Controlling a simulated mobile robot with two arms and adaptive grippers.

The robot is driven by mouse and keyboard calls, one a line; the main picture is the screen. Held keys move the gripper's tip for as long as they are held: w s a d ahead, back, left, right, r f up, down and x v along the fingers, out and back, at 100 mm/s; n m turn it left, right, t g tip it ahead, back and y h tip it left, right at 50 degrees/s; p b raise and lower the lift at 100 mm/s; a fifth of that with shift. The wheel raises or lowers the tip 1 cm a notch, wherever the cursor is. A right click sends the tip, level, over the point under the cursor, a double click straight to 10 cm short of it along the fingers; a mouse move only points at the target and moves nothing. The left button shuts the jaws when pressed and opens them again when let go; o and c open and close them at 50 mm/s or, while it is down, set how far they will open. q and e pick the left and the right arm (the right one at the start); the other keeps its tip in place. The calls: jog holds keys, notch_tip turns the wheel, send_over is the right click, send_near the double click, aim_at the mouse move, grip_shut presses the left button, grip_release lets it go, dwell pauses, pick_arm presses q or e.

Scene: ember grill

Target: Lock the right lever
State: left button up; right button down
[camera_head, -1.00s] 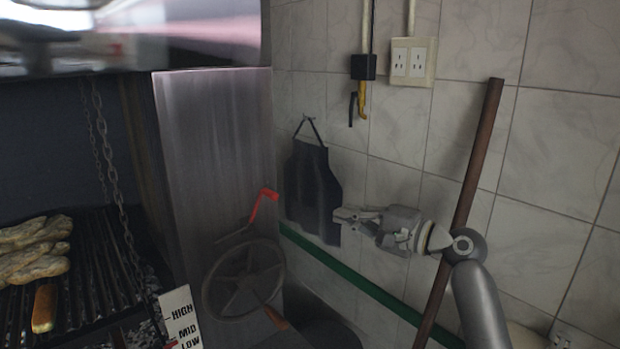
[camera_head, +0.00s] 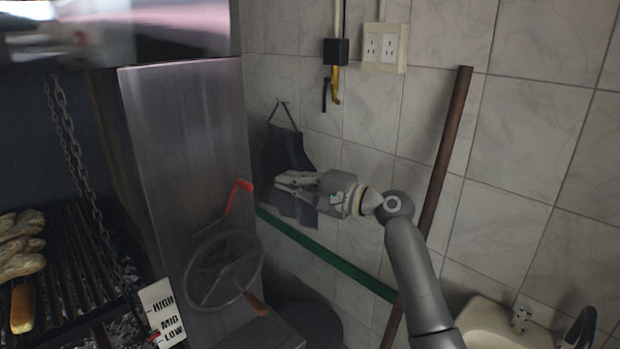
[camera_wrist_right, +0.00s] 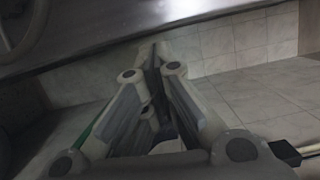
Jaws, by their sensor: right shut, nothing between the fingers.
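The red lever (camera_head: 237,190) sticks up at the right side of the grill's steel panel, just above a dark spoked handwheel (camera_head: 223,272). My right gripper (camera_head: 280,181) is in front of the dark apron on the wall, to the right of the lever and apart from it. Its fingers point left and are shut with nothing between them. In the right wrist view the closed fingers (camera_wrist_right: 160,52) point toward a dark steel surface at the top, and the lever cannot be made out there. My left gripper is not in view.
The grill grate (camera_head: 85,262) with food lies at the left, beside a HIGH/MID/LOW plate (camera_head: 163,312). A green bar (camera_head: 330,258) runs low along the tiled wall. A brown pole (camera_head: 437,180) leans behind my right arm. A sink (camera_head: 490,325) is at the lower right.

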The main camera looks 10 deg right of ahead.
jog(key=a+p, duration=0.1)
jog(key=a, duration=0.1)
jog(key=s+a+p, duration=0.1)
jog(key=a+p, duration=0.1)
jog(key=a, duration=0.1)
jog(key=shift+r, duration=0.1)
jog(key=shift+d, duration=0.1)
